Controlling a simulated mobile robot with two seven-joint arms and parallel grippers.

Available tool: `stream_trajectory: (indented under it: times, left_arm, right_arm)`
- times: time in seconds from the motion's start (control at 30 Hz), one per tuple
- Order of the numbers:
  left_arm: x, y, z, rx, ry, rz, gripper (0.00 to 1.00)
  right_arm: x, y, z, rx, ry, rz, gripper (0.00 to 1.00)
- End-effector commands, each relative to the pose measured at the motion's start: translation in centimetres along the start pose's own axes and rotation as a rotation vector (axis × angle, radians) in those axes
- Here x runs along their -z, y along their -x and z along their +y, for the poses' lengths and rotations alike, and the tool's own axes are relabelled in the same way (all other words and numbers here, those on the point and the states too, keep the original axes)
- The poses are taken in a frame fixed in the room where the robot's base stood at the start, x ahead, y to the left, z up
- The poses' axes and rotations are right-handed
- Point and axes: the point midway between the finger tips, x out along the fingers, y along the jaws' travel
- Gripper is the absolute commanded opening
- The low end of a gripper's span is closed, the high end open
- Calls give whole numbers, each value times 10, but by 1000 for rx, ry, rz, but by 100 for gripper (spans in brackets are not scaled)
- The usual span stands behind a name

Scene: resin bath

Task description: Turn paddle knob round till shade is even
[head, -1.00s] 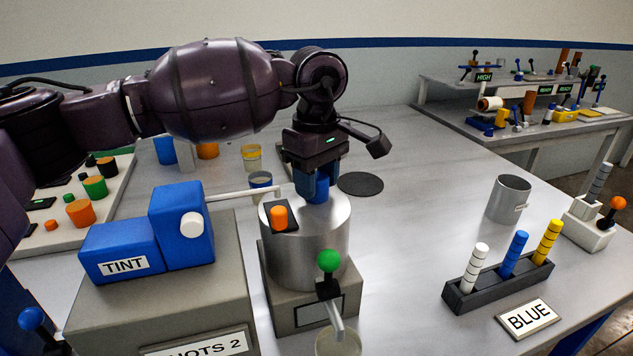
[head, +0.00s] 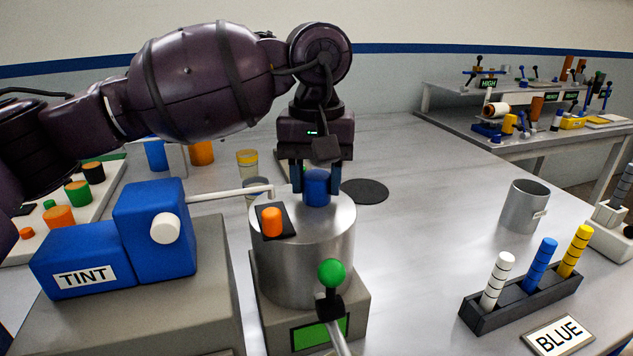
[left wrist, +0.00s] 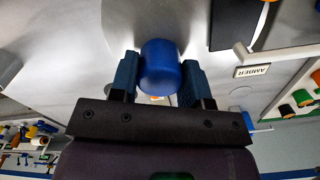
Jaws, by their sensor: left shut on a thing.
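The blue paddle knob (head: 317,188) stands upright on the lid of a round metal bath (head: 300,258). My left gripper (head: 316,186) comes down from above and is shut on the knob, one finger on each side. In the left wrist view the knob (left wrist: 160,68) sits between the two blue fingers of my left gripper (left wrist: 160,80). A panel (head: 320,333) on the bath's base is lit green. The resin inside is hidden by the lid. My right gripper is out of view.
An orange knob (head: 271,222) sits on the lid and a green-topped lever (head: 331,274) stands in front. A blue TINT unit (head: 155,230) is at left with a pipe reaching the bath. A rack (head: 520,305) of coloured sticks and a grey cup (head: 524,207) stand right.

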Motion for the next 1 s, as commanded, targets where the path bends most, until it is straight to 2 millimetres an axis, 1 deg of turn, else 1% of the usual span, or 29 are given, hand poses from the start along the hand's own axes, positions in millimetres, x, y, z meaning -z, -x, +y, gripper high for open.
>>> stream_trajectory:
  times: [0.03, 0.1, 0.33, 0.9, 0.93, 1.0]
  left_arm:
    - [2, -2, 0, -3, -26, 1, 20]
    - [1, -1, 0, -3, -64, 1, 20]
    - [1, 1, 0, -2, -146, 3, 20]
    - [0, 3, 0, -2, -173, 6, 20]
    - [0, 3, 0, -2, -173, 6, 48]
    - [0, 3, 0, -2, -173, 5, 58]
  right_arm:
    - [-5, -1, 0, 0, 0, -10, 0]
    - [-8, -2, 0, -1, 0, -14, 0]
    - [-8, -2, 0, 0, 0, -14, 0]
    - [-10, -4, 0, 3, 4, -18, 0]
    - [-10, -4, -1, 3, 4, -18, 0]
    - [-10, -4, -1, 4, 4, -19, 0]
